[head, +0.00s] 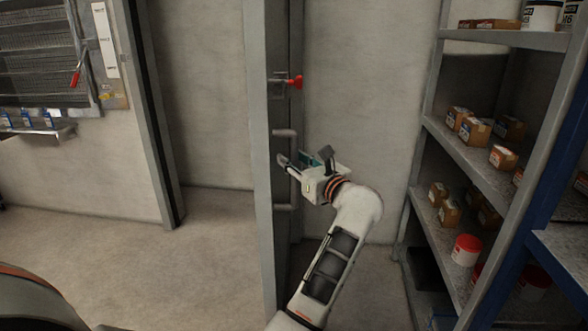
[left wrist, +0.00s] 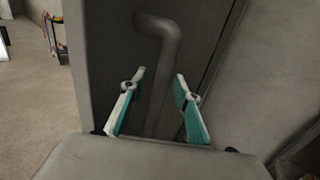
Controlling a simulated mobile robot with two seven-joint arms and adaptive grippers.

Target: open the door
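The grey door (head: 262,235) stands nearly edge-on in the middle of the head view, with floor and wall visible to its left. Its bent bar handle (head: 284,132) is on the face turned to the right, and a red knob (head: 295,82) sits above it. My left gripper (head: 303,158) is at handle height, its fingers pointing at the door. In the left wrist view, the handle (left wrist: 160,75) runs down between the two spread teal-padded fingers (left wrist: 158,82). Contact cannot be told; the handle's lower end is hidden there. My right gripper is not in view.
A metal shelf rack (head: 470,155) with small boxes and tubs stands close on the right. A grey post (head: 155,130) stands left of the door. A wall panel (head: 38,60) with a small ledge is at far left. The floor (head: 130,260) left of the door is clear.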

